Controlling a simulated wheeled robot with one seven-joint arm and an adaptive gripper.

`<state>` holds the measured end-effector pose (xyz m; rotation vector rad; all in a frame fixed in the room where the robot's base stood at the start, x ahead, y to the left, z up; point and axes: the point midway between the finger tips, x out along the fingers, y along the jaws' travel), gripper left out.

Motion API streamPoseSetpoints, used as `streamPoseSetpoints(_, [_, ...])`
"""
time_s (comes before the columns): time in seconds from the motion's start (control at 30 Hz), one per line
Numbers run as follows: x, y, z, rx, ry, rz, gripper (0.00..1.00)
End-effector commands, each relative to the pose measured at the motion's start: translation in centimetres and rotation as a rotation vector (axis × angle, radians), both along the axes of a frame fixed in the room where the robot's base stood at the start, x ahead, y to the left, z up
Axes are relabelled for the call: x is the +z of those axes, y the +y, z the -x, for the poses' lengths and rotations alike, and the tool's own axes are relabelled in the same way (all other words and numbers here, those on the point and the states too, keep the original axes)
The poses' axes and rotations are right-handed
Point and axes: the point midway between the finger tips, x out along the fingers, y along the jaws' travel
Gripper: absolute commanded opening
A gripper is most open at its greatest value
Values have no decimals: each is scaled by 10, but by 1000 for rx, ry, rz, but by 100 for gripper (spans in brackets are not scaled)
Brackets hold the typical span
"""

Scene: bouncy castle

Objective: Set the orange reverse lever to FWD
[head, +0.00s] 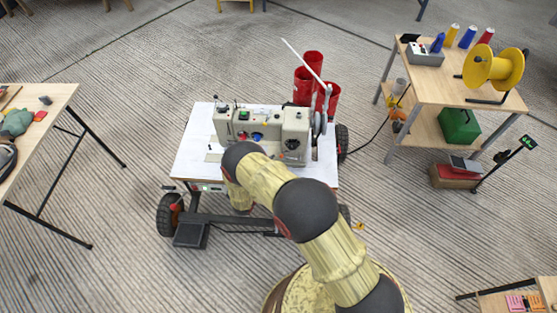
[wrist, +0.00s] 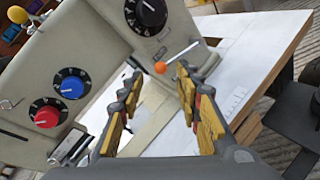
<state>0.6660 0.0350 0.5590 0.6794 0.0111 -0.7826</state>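The orange reverse lever (wrist: 160,67) is an orange ball on a thin pale rod, on the front of the pale sewing machine (head: 290,127) below a black dial. My gripper (wrist: 158,73) is open and empty, one finger on each side of the orange ball in the wrist view. I cannot tell whether the ball lies between the fingertips or beyond them. No contact is visible. No FWD marking is readable.
A blue knob (wrist: 72,87) and a red knob (wrist: 46,117) sit on dials left of the lever. A wooden bench (head: 435,85) is at right, another table (head: 50,100) at left.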

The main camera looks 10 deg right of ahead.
Motion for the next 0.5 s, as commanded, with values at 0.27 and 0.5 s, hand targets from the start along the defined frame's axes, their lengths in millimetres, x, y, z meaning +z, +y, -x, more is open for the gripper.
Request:
streamPoseSetpoints(0.27, [14, 36, 38, 2, -1, 0, 34])
streamPoseSetpoints(0.5, [19, 48, 53, -1, -1, 0, 34])
